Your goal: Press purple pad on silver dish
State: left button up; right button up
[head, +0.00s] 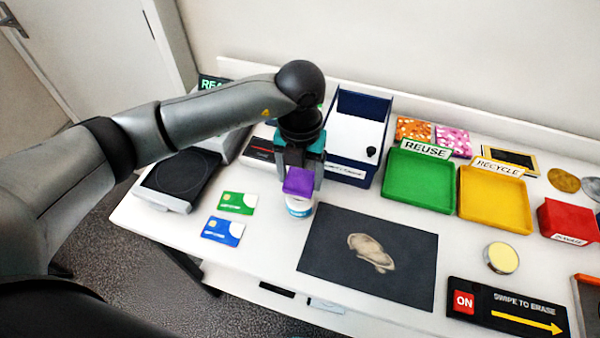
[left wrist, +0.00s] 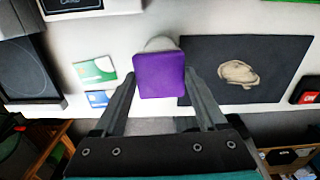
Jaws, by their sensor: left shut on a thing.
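A purple pad (head: 299,181) is between the fingers of my left gripper (head: 301,178), which is shut on it. In the left wrist view the purple pad (left wrist: 159,75) fills the space between the fingertips (left wrist: 161,80). It shows just above a round white container with a blue band (head: 298,207); I cannot tell whether they touch. A round silver dish (head: 592,188) lies at the far right, cut by the picture edge, beside a gold dish (head: 563,180). My right gripper is not in view.
A dark mat (head: 330,255) with a beige smear lies right of the gripper. A round tin with a yellow top (head: 501,257), green tray (head: 419,180), yellow tray (head: 493,192) and red box (head: 567,220) stand between gripper and silver dish. A blue bin (head: 355,170) stands behind.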

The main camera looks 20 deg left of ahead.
aim_at(300, 180)
pick_arm(q)
jog(key=shift+f+b, duration=0.7)
jog(key=shift+f, duration=0.15)
dwell(0.8)
dwell(0.5)
jog(key=shift+r+p, duration=2.7)
jog(key=shift+r, duration=0.9)
